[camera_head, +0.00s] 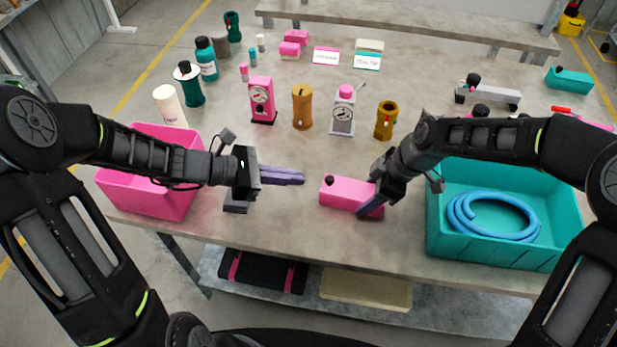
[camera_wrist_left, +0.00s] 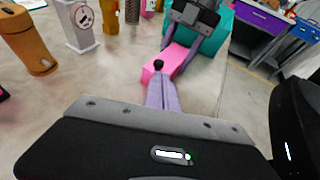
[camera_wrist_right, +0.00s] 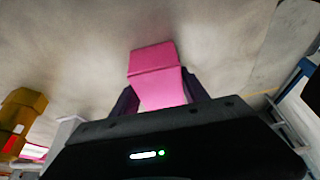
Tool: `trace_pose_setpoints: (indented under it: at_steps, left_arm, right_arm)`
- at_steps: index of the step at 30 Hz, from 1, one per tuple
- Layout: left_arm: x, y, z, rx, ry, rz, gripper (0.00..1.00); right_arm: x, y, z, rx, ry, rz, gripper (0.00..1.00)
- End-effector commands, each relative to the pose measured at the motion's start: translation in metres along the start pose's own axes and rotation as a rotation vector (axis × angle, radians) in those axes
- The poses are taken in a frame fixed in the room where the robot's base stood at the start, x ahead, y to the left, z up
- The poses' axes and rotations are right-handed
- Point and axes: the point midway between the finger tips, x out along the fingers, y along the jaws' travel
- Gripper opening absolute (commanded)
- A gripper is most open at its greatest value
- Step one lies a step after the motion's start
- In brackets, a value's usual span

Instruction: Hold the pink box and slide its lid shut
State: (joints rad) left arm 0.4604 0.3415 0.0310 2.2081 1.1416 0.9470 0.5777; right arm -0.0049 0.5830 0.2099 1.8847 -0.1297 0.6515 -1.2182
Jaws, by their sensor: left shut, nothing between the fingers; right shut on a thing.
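The pink box (camera_head: 345,192) lies on the grey table in front of me, with a small black knob (camera_head: 329,181) at its left end. My right gripper (camera_head: 371,204) is shut on the right part of the box, one finger on each side; the right wrist view shows the pink box (camera_wrist_right: 152,62) between the fingers, with a seam across it. My left gripper (camera_head: 303,178) is shut and empty, pointing at the knob end from the left. In the left wrist view its fingertips are close to the black knob (camera_wrist_left: 158,64); I cannot tell whether they touch. The lid's exact position is unclear.
A pink bin (camera_head: 150,195) stands at the left and a teal crate (camera_head: 500,250) with a blue hose (camera_head: 492,216) at the right. Several pump-like items and bottles stand behind, including a pink one (camera_head: 262,100).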

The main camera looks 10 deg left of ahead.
Motion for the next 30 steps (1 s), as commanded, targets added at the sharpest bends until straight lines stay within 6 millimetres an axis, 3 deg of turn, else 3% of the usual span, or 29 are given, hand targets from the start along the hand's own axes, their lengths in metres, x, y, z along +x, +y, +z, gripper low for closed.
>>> trace_pose_setpoints:
  at_steps: [3,7,20,21,30]
  left_arm:
    - [-0.023,0.001,0.000,0.001,0.001,0.004,0.00]
    - [-0.037,0.001,0.000,0.001,0.001,0.003,0.00]
    - [-0.042,0.000,0.000,0.000,0.001,0.001,0.00]
    - [-0.042,0.000,0.000,0.000,0.001,0.001,0.00]
    - [-0.042,0.000,0.000,0.000,0.001,0.001,0.00]
  right_arm:
    - [0.000,0.001,0.000,0.001,0.000,0.001,0.00]
    - [0.000,0.001,0.000,0.001,0.000,0.001,0.00]
    - [-0.001,0.001,0.001,0.001,0.000,0.001,0.00]
    - [-0.001,0.001,0.001,0.001,0.000,0.001,0.54]
    - [0.000,0.001,0.001,0.001,-0.001,0.001,0.78]
